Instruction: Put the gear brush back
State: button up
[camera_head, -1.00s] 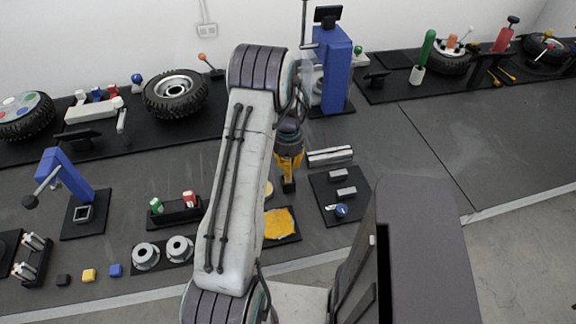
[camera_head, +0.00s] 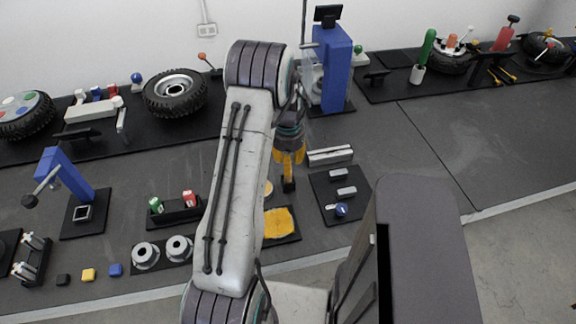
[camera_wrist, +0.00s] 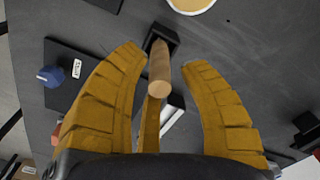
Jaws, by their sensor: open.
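My gripper (camera_wrist: 165,85) has yellow fingers spread apart. A wooden handle (camera_wrist: 160,72), which looks like the gear brush's, is between them in the wrist view, with its round end toward the camera. The fingers at left and right stand clear of it; I cannot tell whether the middle finger touches it. The handle's far end meets a black block (camera_wrist: 172,40); I cannot tell if this is a holder or the brush's head. In the head view my gripper (camera_head: 289,158) points down above this black part (camera_head: 288,184). No bristles are visible.
A round tan dish (camera_head: 268,188) and a yellow pad (camera_head: 280,222) are close by at left and in front. A black board (camera_head: 327,199) with a blue knob (camera_head: 341,210) is at right. A silver bar (camera_head: 330,156) lies behind it.

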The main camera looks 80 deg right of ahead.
notch_tip(320, 180, up, 10)
jog(key=shift+a+r+b, duration=0.1)
jog(key=shift+r+b, duration=0.15)
jog(key=shift+b, duration=0.05)
dwell(0.3)
jog(key=shift+w+r, duration=0.2)
jog(key=shift+w, duration=0.2)
jog(key=w+a+r+n+t+h, duration=0.1)
jog(key=w+a+r+n, duration=0.4)
jog(key=w+a, duration=0.6)
jog(key=w+a+r+n+h, duration=0.1)
jog(key=w+a+r+n, duration=0.45)
jog(key=w+a, duration=0.5)
jog(key=w+a+r+n+t, duration=0.1)
jog(key=w+a+n, duration=0.15)
jog(key=a, duration=0.35)
jog(key=w+a+r+n+t, duration=0.1)
jog(key=a+n, duration=0.2)
jog(key=a, duration=0.2)
jog(key=s+a+f+n+y, duration=0.1)
jog(key=s+a+n, duration=0.1)
jog(key=a, duration=0.4)
jog(key=s+a+n+t+y, duration=0.1)
jog(key=s+a+n, duration=0.2)
jog(key=a+n, duration=0.2)
jog(key=shift+s+a+f, duration=0.15)
jog(key=shift+a+f, duration=0.2)
jog(key=shift+a, duration=0.6)
